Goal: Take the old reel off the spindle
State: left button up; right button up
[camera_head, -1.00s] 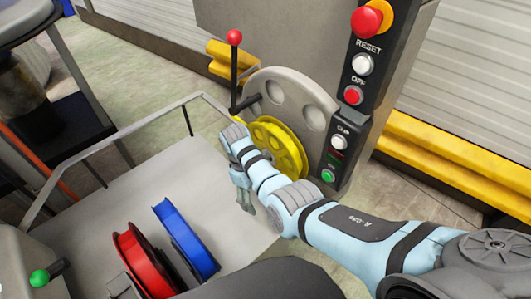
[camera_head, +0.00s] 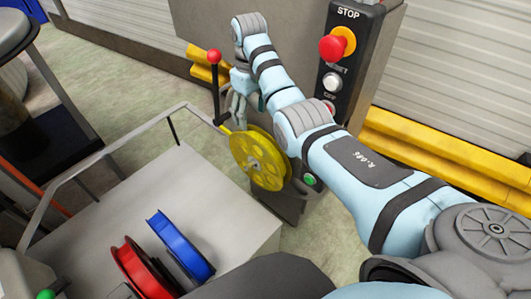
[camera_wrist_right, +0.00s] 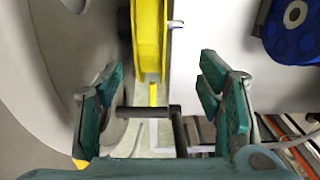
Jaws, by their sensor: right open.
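The yellow reel (camera_head: 258,160) sits upright on the machine's front, with its spoked face showing in the head view. In the right wrist view the yellow reel (camera_wrist_right: 150,40) shows edge-on at the top, and a short metal pin, probably the spindle end (camera_wrist_right: 175,24), sticks out of its right side. My right gripper (camera_head: 236,106) is above the reel, by the red-knobbed lever. In the wrist view the right gripper (camera_wrist_right: 164,105) has its fingers wide apart, the reel's edge ahead of the gap, apart from both fingers. My left gripper is not in view.
A dark bar (camera_wrist_right: 148,111) crosses between the fingers. A blue reel (camera_head: 180,246) and a red reel (camera_head: 140,268) stand on the grey cart (camera_head: 215,215). The lever with a red knob (camera_head: 214,58) and the button panel (camera_head: 333,75) flank my right arm.

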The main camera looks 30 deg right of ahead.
jog(key=shift+s+d+f+b, duration=0.3)
jog(key=shift+d+f+b, duration=0.15)
jog(key=shift+d+f, duration=0.2)
jog(key=b, duration=0.2)
send_near(259, 159)
jog(key=w+f, duration=0.1)
jog(key=f, duration=0.1)
jog(key=w+f, duration=0.1)
jog(key=f, duration=0.1)
jog(key=w+d+f, duration=0.1)
jog(key=f, duration=0.1)
jog(key=shift+d+f, duration=0.1)
jog(key=shift+f, duration=0.2)
jog(key=shift+w+r+p, duration=0.1)
jog(key=shift+p, duration=0.25)
grip_shut()
